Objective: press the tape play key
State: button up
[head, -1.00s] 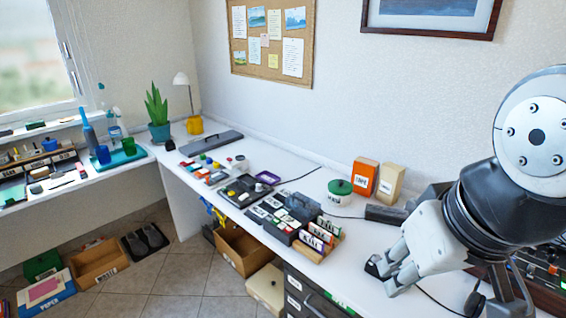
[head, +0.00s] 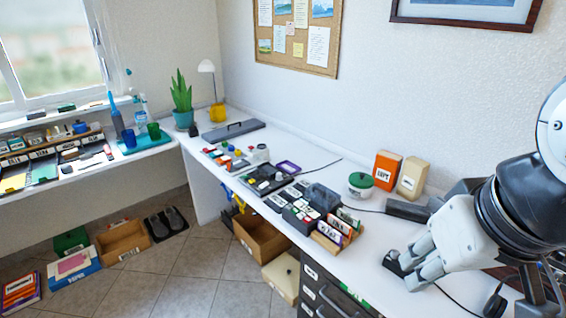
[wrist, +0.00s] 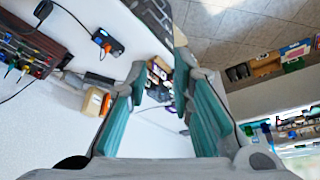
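My gripper (head: 408,272) is low over the right part of the white desk in the head view, beside a small black item. In the wrist view its two teal-lined fingers (wrist: 160,105) stand apart with nothing held between them. I cannot make out a tape play key. A dark device with keys (head: 265,180) sits mid-desk, left of and apart from my gripper. A grey device with several light-coloured blocks or keys (head: 302,213) stands nearer. Which of these, if either, is the tape player is too small to tell.
An orange box (head: 387,170) and a tan box (head: 412,178) stand at the wall behind my gripper, near a green-lidded pot (head: 360,186). Upright labelled cases (head: 340,230) line the desk's front edge. A dark cable crosses the desk. A bare strip lies between cases and gripper.

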dwell(0.4)
grip_shut()
dwell(1.0)
